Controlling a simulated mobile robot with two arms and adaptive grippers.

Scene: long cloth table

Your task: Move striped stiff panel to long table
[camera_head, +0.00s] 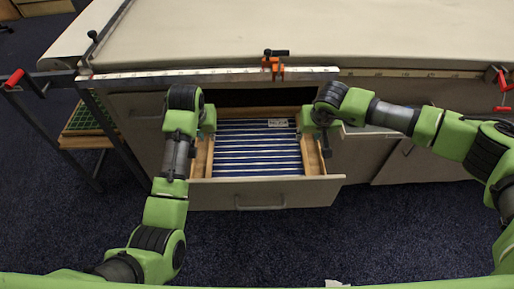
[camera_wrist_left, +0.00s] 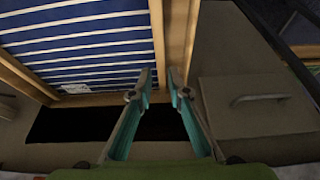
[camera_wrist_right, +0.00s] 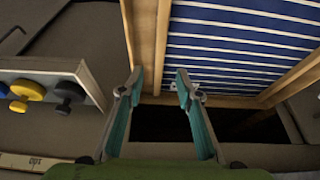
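The striped stiff panel (camera_head: 257,150), blue with white stripes, lies flat in the open wooden drawer (camera_head: 260,190). It also shows in the left wrist view (camera_wrist_left: 90,45) and right wrist view (camera_wrist_right: 240,45). My left gripper (camera_head: 208,128) is open and empty at the drawer's left side wall; its fingertips (camera_wrist_left: 160,75) show near that wall. My right gripper (camera_head: 321,128) is open at the right side wall; its fingertips (camera_wrist_right: 158,75) are on either side of the wall in the picture. Contact cannot be told. The long table (camera_head: 300,35) has a bare, pale top above the drawer.
An orange clamp (camera_head: 272,65) and a metal rail (camera_head: 210,77) run along the table's front edge. A second open drawer (camera_head: 370,131) at right holds dumbbells (camera_wrist_right: 27,90). A red-handled clamp (camera_head: 502,90) is at far right. A wooden rack (camera_head: 85,125) stands at left.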

